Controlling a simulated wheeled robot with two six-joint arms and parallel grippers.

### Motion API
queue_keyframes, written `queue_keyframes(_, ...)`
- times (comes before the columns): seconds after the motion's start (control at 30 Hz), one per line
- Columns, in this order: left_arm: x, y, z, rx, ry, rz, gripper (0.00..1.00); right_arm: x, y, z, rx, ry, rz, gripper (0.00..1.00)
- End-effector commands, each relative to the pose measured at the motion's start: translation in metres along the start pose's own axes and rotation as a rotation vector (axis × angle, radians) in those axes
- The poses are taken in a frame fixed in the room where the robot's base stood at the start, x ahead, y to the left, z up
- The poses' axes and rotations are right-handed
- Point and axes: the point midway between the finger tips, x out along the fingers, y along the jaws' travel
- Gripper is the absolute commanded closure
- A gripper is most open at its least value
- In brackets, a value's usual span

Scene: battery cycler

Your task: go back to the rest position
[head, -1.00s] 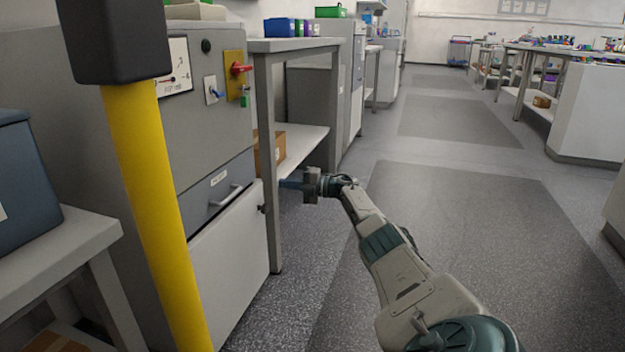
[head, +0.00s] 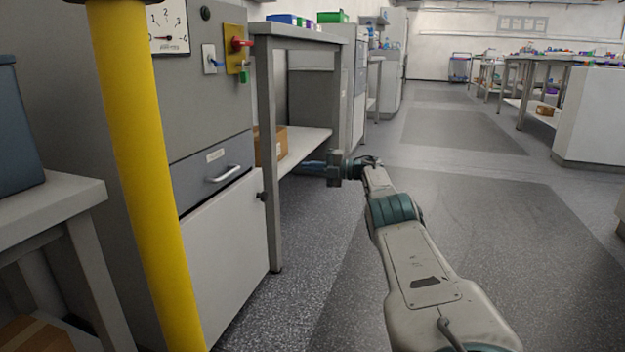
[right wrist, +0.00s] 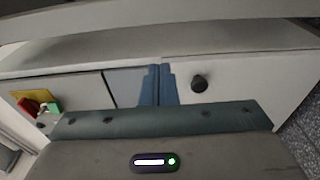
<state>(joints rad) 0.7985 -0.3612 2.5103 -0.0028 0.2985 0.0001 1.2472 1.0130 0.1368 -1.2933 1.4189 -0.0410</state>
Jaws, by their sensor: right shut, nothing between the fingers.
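My right gripper (head: 312,168) points left in the head view, in front of the side table's lower shelf and to the right of the grey cabinet. Its blue fingers also show in the right wrist view (right wrist: 158,86), side by side and closed with nothing between them. My right arm reaches in from the lower right. The fingers appear apart from the cabinet and the table leg. My left gripper is not in view.
The grey cabinet (head: 228,240) has a drawer handle, a dial and a red switch (head: 240,43). A yellow post (head: 150,170) stands before it. A side table (head: 285,32) holds bins, with a cardboard box (head: 271,146) below. The floor (head: 480,240) to the right is open.

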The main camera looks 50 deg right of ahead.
Motion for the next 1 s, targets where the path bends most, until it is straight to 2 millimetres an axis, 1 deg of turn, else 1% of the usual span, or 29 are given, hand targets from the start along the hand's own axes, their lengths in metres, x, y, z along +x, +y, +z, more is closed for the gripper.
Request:
queue_keyframes(0.03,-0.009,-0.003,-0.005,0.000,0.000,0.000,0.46,-0.002,-0.004,0.001,0.000,-0.001,0.003,1.00)
queue_keyframes(0.2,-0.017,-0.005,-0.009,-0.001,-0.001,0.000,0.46,-0.005,-0.003,0.003,0.002,-0.001,0.002,1.00)
queue_keyframes(0.57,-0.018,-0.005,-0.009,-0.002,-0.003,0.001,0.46,-0.006,0.000,0.003,0.003,-0.002,0.000,1.00)
queue_keyframes(0.67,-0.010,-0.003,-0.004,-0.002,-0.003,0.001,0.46,-0.006,0.010,0.003,0.002,-0.002,0.000,1.00)
queue_keyframes(0.83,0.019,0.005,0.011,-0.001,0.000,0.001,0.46,-0.006,0.043,0.003,0.002,-0.002,0.001,1.00)
queue_keyframes(1.0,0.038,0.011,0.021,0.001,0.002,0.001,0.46,-0.006,0.066,0.003,0.003,-0.002,0.000,1.00)
